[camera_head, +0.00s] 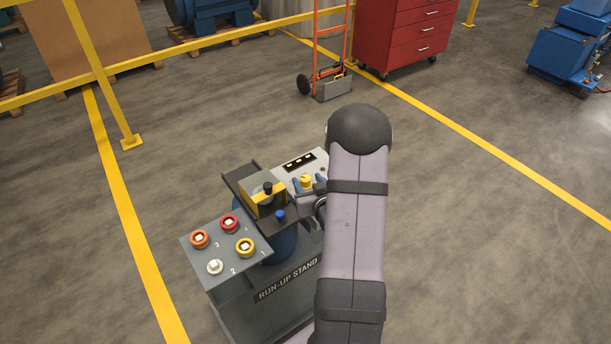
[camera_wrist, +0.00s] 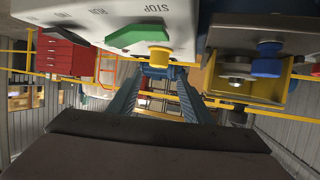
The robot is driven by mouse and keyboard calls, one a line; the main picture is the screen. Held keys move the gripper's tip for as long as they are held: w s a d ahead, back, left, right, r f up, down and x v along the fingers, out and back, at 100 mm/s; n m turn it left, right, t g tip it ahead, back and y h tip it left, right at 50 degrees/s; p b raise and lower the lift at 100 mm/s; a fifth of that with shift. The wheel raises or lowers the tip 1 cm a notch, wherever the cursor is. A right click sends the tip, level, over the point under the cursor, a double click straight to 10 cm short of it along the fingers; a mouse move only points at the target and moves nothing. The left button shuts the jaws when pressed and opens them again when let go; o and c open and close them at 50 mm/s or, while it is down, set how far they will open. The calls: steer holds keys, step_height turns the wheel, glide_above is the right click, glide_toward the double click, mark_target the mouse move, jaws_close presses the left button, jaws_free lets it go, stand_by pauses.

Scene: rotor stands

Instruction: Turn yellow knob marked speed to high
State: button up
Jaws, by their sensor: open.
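A yellow knob (camera_head: 305,180) stands on the light panel (camera_head: 287,177) at the back of the run-up stand, beside my forearm. It also shows at the top of the wrist view (camera_wrist: 159,55), next to a green knob (camera_wrist: 138,35). The words STOP and RUN appear upside down on that panel; I cannot read a speed or high mark. My gripper (camera_head: 308,184) is open, with its blue-grey fingertips on either side of the yellow knob in the head view. I cannot tell whether they touch it. My arm hides the right part of the panel.
A yellow bracket (camera_head: 265,200) with a dark knob and a blue knob (camera_head: 281,215) sit just left of my gripper. A grey box (camera_head: 222,255) with red, orange, yellow and white buttons is nearer. A hand truck (camera_head: 331,82) and red cabinet (camera_head: 407,35) stand far off.

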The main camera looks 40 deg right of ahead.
mark_target(306, 179)
steer(key=shift+s+d+r+n+t+y+p, duration=0.2)
steer(key=shift+s+d+n+t+y+p, duration=0.1)
steer(key=shift+d+n+y+p, duration=0.45)
steer(key=shift+s+d+f+n+y+p, duration=0.15)
steer(key=shift+s+f+n+y+p, duration=0.05)
steer(key=shift+s+n+y+p, duration=0.45)
steer(key=shift+s+f+n+y, duration=0.25)
steer(key=shift+n+y, duration=0.05)
steer(key=shift+y, duration=0.1)
steer(key=shift+p+x, duration=1.15)
steer(key=shift+x, duration=2.55)
steer(key=c, duration=1.1)
steer(key=shift+o, duration=0.2)
